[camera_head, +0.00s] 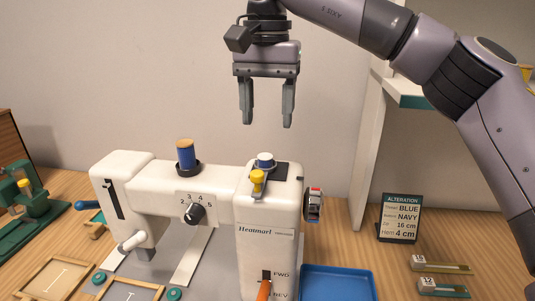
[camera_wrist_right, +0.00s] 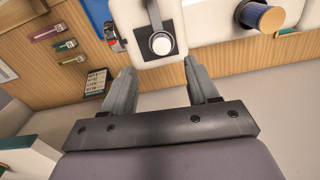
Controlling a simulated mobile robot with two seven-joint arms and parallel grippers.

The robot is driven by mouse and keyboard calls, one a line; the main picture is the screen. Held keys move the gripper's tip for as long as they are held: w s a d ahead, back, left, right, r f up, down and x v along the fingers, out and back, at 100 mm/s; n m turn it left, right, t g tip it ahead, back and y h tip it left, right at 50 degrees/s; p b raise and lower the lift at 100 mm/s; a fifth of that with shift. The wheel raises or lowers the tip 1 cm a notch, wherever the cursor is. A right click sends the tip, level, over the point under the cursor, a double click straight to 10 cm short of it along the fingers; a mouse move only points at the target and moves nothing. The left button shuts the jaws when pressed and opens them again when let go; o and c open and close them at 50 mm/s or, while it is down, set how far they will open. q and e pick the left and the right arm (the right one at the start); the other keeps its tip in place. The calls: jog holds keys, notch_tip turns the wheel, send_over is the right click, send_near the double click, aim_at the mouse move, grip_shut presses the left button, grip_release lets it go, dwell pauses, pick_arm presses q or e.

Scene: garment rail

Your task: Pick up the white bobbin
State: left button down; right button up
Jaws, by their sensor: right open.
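The white bobbin (camera_head: 265,158) sits on a dark plate on top of the white sewing machine (camera_head: 265,205), at its right end. It also shows in the right wrist view as a white disc (camera_wrist_right: 162,44) on a dark strip, just beyond the fingertips. My right gripper (camera_head: 268,123) is open and empty, pointing down above the machine's right end, clear of the bobbin. Its two fingers also show in the right wrist view (camera_wrist_right: 160,68), with nothing between them. My left gripper is not in view.
A yellow knob (camera_head: 257,179) stands close in front of the bobbin. A blue thread spool (camera_head: 186,156) stands upright to its left. A blue tray (camera_head: 338,284) lies right of the machine. An alteration sign (camera_head: 400,218) stands farther right, near a white shelf upright (camera_head: 372,140).

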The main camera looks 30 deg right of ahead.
aim_at(265, 156)
jog(key=f, duration=0.7)
jog(key=shift+a, duration=0.25)
grip_shut()
